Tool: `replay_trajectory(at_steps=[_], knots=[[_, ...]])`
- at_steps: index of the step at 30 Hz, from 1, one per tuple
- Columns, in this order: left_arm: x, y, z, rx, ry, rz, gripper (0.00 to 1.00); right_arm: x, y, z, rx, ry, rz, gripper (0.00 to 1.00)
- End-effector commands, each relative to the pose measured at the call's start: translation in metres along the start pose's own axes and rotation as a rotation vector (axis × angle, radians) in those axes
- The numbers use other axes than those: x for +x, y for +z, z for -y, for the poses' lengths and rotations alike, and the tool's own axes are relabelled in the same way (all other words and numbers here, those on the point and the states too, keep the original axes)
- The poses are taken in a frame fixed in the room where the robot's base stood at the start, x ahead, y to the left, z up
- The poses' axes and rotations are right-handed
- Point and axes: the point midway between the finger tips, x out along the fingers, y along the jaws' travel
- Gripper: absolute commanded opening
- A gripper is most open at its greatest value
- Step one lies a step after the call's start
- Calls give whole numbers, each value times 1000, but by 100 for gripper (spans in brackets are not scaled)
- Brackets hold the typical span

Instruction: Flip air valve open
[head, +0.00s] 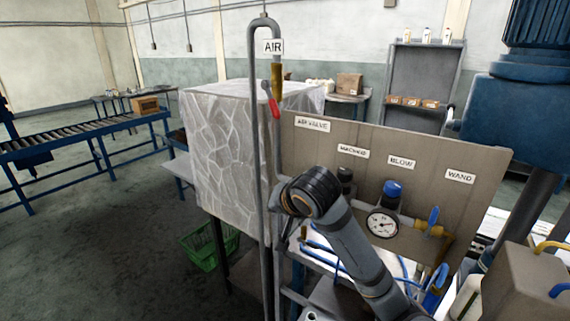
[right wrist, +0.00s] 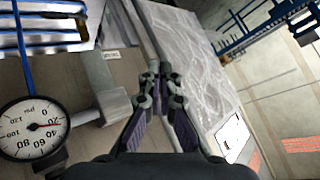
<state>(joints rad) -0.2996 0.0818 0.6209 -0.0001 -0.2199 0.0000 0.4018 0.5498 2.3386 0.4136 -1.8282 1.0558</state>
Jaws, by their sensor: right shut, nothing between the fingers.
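A lever with a red grip (head: 272,105) shows in the head view beside the brass fitting (head: 278,80) on the upright pipe, below the AIR sign (head: 273,46). It slants steeply, its red end down. A panel label (head: 312,125) reads AIR VALVE; the area just below it is partly covered by my right wrist. My right gripper (right wrist: 161,95) is shut and empty in the right wrist view, its fingertips together in front of the grey pipes. In the head view my wrist hides its fingers. The red lever cannot be made out in the wrist view. My left gripper is not in view.
The panel (head: 490,165) carries a pressure gauge (head: 382,224), a blue knob (head: 393,189) and a blue-handled valve (head: 433,218). A wrapped, stone-patterned block (head: 220,145) stands left of the pipes. A green crate (head: 205,250) sits on the floor, which is clear farther left.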

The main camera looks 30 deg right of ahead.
Motion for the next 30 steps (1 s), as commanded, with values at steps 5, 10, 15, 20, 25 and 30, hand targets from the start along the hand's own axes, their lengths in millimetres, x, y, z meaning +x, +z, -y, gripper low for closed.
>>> replay_trajectory(at_steps=[5,10,15,20,25,30], knots=[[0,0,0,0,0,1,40,-107,-123,37,395,-119,-196,0],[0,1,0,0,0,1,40,-189,-176,39,672,-221,-281,0],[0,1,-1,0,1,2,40,-214,-189,37,763,-256,-299,0],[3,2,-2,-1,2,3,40,-211,-189,37,768,-259,-297,0],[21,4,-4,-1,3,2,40,-185,-193,40,768,-261,-290,0],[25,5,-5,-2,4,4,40,-156,-213,46,766,-253,-295,0]])
